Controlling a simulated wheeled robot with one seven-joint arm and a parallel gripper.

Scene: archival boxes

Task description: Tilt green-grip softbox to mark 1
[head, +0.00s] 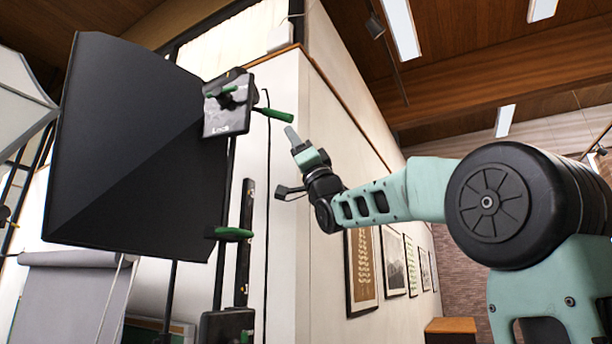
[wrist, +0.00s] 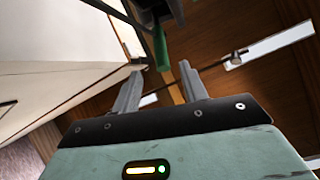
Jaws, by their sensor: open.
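The softbox (head: 130,150) is a large black hood at the left of the head view, mounted on a dark stand. A dark bracket plate (head: 226,118) with a "Lock" label sits at its back. The softbox's green grip (head: 277,114) sticks out to the right of the plate. My gripper (head: 291,134) is open and empty, just right of and below the grip's end. In the wrist view, the green grip (wrist: 160,46) shows beyond and between the open fingers (wrist: 160,82), not held. I cannot make out mark 1.
A second green handle (head: 232,234) is lower on the stand. A white softbox (head: 20,105) is at the far left, above a grey backdrop roll (head: 75,260). A pale wall corner (head: 320,190) with framed pictures (head: 362,270) stands behind my gripper.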

